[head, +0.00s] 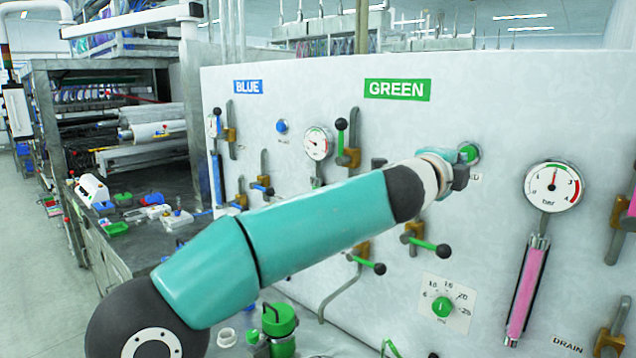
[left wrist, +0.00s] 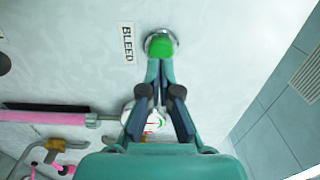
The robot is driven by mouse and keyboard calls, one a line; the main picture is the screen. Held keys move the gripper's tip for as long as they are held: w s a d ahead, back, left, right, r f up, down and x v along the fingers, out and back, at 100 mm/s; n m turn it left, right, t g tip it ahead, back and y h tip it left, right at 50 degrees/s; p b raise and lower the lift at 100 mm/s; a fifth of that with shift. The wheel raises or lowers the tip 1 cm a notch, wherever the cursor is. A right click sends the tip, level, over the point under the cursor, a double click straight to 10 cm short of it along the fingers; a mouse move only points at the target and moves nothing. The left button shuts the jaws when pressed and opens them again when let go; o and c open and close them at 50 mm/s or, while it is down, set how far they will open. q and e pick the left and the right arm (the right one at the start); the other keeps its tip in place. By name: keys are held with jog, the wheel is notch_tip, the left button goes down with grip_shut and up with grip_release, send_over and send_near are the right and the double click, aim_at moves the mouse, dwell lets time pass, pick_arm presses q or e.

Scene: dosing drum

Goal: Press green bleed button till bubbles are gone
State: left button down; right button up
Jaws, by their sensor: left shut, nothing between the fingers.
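The green bleed button (head: 468,153) sits in a round metal collar on the white panel, right of centre in the head view. In the left wrist view the button (left wrist: 161,46) is straight ahead of the fingertips, beside a BLEED label (left wrist: 128,43). My left gripper (left wrist: 160,66) is shut and empty, its tips at the lower edge of the button; I cannot tell whether they touch or press it. A pink-filled sight tube (head: 527,290) hangs below a pressure gauge (head: 553,187); bubbles in it are too small to tell. My right gripper is not in view.
The GREEN sign (head: 397,90) marks this panel section. Lever valves stand out from the panel, one with a green handle (head: 430,245) below my left arm. A green dial (head: 443,307) is lower right. A cluttered bench (head: 128,243) is at left.

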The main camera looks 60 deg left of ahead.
pick_arm(q)
jog(key=p+x, duration=0.1)
jog(key=x, duration=0.2)
jog(key=shift+w+a, duration=0.1)
jog(key=shift+w, duration=0.3)
dwell(0.7)
jog(key=shift+s, duration=0.1)
jog(key=shift+b+v, duration=0.45)
jog(key=shift+v, duration=0.35)
jog(key=shift+w, duration=0.2)
